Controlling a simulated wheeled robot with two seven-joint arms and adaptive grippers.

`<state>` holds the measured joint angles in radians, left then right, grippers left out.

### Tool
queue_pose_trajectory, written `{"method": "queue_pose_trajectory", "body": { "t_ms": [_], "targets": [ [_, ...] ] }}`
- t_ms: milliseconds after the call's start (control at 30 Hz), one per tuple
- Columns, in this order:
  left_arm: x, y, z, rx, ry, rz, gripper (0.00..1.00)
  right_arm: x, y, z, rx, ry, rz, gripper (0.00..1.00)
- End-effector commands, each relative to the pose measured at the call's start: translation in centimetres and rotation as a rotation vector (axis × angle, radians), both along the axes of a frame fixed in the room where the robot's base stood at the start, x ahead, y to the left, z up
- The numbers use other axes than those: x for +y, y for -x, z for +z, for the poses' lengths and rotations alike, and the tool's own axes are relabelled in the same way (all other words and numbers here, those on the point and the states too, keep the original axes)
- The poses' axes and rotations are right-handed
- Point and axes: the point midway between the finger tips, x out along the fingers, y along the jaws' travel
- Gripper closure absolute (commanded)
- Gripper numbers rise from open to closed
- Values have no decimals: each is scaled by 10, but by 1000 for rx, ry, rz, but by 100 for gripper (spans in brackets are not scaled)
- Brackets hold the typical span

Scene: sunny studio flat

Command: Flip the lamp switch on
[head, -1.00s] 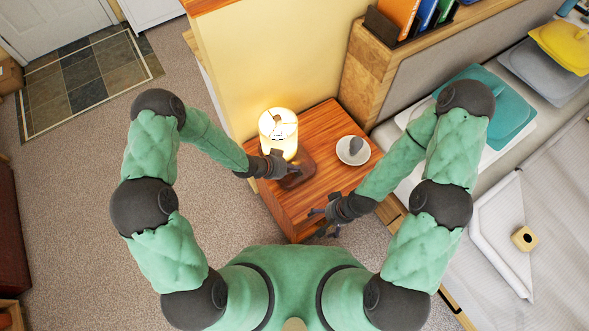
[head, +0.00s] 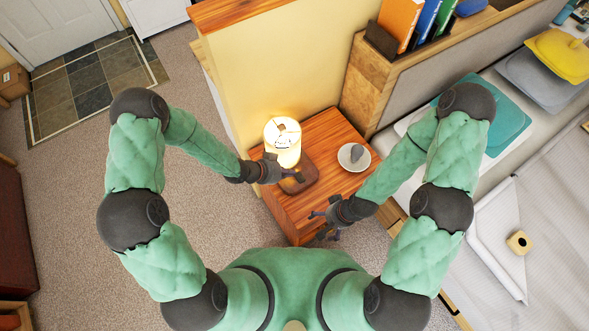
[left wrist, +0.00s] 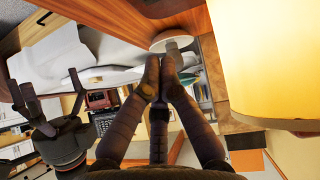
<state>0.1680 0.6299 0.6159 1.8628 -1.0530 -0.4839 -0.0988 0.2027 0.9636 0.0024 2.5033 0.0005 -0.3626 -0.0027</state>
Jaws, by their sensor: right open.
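The lamp (head: 283,145) stands on the wooden nightstand, its pale shade glowing brightly. Its brown base (head: 313,170) shows just below and right of the shade. My left gripper (head: 296,177) is low beside the shade, over the base. In the left wrist view its two fingertips (left wrist: 152,78) meet with nothing seen between them. The bright shade (left wrist: 275,60) fills the right of that view. The switch cannot be made out; the left gripper may cover it. My right gripper (head: 318,225) is open and empty by the nightstand's front edge, and also shows in the left wrist view (left wrist: 50,90).
The nightstand (head: 325,130) also holds a white bowl (head: 363,163) with a grey object in it, right of the lamp. A yellow partition wall (head: 260,75) rises behind the lamp. A bed (head: 480,245) lies to the right. Carpet (head: 60,190) is clear at left.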

Motion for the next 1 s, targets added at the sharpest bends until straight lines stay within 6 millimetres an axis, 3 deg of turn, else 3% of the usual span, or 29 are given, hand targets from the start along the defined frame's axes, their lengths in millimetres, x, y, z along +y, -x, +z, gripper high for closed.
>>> {"method": "queue_pose_trajectory", "body": {
  "t_ms": [100, 300, 1000],
  "targets": [
    [12, 10, 16, 0, 0, 1, 100, 0, 0, 8, 0, 0, 0, 4],
    [22, 19, 29, 0, 0, 0, 100, 0, 0, 12, 0, 0, 0, 4],
    [23, 20, 30, 2, 1, 2, 100, 0, 0, 12, 0, 0, 0, 4]
  ]
}}
